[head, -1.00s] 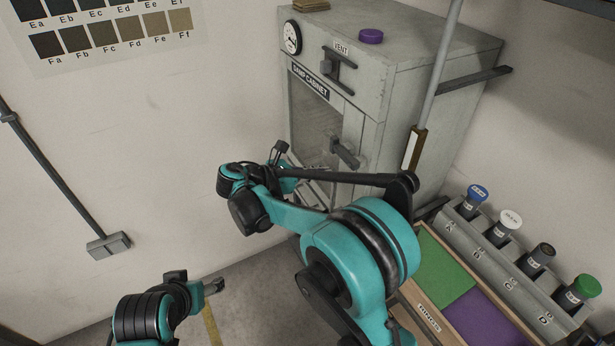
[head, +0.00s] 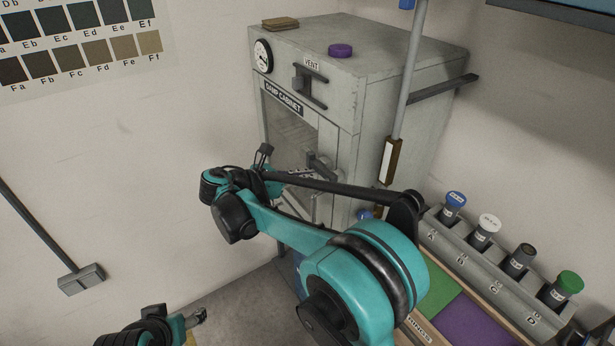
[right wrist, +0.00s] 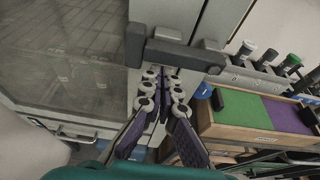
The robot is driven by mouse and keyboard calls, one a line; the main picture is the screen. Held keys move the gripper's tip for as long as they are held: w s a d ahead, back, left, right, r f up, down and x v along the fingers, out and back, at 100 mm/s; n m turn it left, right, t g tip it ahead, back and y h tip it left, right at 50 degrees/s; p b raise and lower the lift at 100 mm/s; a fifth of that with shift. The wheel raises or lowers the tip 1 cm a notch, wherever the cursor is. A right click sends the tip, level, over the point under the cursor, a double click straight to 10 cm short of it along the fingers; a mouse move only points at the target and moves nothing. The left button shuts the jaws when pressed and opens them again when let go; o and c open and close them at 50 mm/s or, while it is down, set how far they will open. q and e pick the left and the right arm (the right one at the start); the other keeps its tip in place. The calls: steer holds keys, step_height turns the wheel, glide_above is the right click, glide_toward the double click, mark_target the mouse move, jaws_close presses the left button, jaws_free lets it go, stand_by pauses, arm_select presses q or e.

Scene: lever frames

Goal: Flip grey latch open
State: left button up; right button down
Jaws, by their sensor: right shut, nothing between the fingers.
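The grey latch (head: 324,168) is a bar handle on the front of the grey damp cabinet (head: 350,130), by the edge of the glass door. In the right wrist view the latch (right wrist: 178,53) lies nearly level across the seam between door and frame. My right gripper (right wrist: 162,76) is shut and empty, with its fingertips just below the latch; I cannot tell whether they touch it. In the head view my right gripper (head: 300,174) is partly hidden behind my arm. My left gripper (head: 200,317) is low at the left, away from the cabinet; its jaw opening is unclear.
A vent handle (head: 309,86) and gauge (head: 263,56) are higher on the cabinet. A purple disc (head: 340,50) lies on top. A grey pole (head: 408,90) stands at its right. A rack of capped bottles (head: 490,265) and a green-and-purple tray (head: 437,295) are at the right.

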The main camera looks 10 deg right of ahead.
mark_target(322, 161)
steer(key=shift+r+m+t+p, duration=0.3)
steer(key=shift+r+m+p, duration=0.1)
steer(key=shift+p, duration=0.05)
steer(key=shift+w+r+p, duration=0.1)
steer(key=shift+r+p, duration=0.9)
steer(key=shift+p, duration=0.15)
steer(key=m, duration=0.1)
steer(key=r+m+t+p, duration=0.1)
steer(key=shift+s+d+r+m+t+y, duration=0.1)
steer(key=shift+s+r+m+t+y, duration=0.2)
steer(key=shift+m, duration=0.1)
steer(key=shift+s+r+m+t+p, duration=0.2)
steer(key=shift+r+m+t+p, duration=0.15)
steer(key=shift+m+t+p, duration=0.25)
steer(key=shift+s+d+r+m+t, duration=0.1)
steer(key=shift+s+r+m+t, duration=0.15)
steer(key=shift+m, duration=0.35)
steer(key=shift+s+d+r+m+t, duration=0.15)
steer(key=shift+s+r+m, duration=0.1)
steer(key=shift+m, duration=0.35)
steer(key=m, duration=0.1)
steer(key=s+r+m+t, duration=0.1)
steer(key=m, duration=0.1)
steer(key=s+d+m, duration=0.1)
steer(key=shift+s+r+t, duration=0.15)
steer(key=shift+s+t, duration=0.1)
steer(key=shift+t, duration=0.15)
steer(key=shift+s, duration=0.1)
